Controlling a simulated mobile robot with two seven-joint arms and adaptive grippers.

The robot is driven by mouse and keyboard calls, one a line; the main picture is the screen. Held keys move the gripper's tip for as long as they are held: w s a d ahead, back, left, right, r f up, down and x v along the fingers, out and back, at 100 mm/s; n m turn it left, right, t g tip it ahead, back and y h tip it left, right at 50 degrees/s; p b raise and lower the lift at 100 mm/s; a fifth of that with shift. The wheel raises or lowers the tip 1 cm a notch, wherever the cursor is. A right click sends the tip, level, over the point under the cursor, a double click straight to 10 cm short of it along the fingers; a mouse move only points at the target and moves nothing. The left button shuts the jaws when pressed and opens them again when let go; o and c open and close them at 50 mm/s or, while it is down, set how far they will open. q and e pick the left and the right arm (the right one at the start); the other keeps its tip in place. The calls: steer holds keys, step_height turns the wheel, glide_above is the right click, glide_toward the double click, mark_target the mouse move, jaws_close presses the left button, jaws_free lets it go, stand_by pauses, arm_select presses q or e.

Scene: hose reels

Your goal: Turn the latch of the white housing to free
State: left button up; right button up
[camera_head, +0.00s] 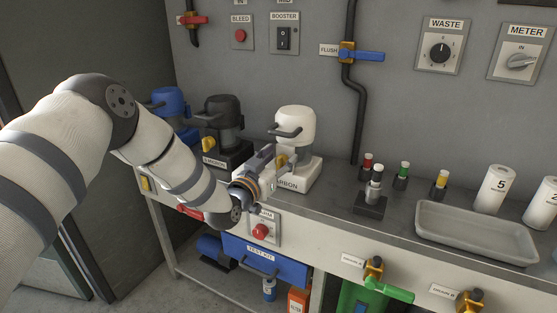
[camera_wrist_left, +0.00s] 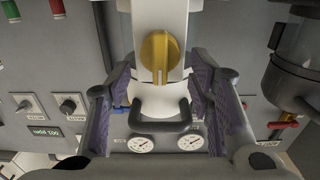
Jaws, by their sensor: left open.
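The white housing (camera_head: 296,122) stands on a white base labelled CARBON on the bench, with a dark handle (camera_wrist_left: 160,122) across its front. Its yellow latch (camera_wrist_left: 160,57) is a round knob with a raised grip, seen face-on in the left wrist view with the grip upright in that picture. In the head view the latch is mostly hidden behind my left gripper (camera_head: 274,161). That gripper (camera_wrist_left: 161,72) is open, with a finger on either side of the latch and gaps between them. My right gripper is out of view.
A black housing (camera_head: 221,118) and a blue housing (camera_head: 167,103) stand to the left. A small stand (camera_head: 371,200), coloured-top vials and a grey tray (camera_head: 475,232) lie to the right. A blue TEST KIT drawer (camera_head: 265,262) is below the bench top.

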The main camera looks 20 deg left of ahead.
arm_select(q)
jaws_close()
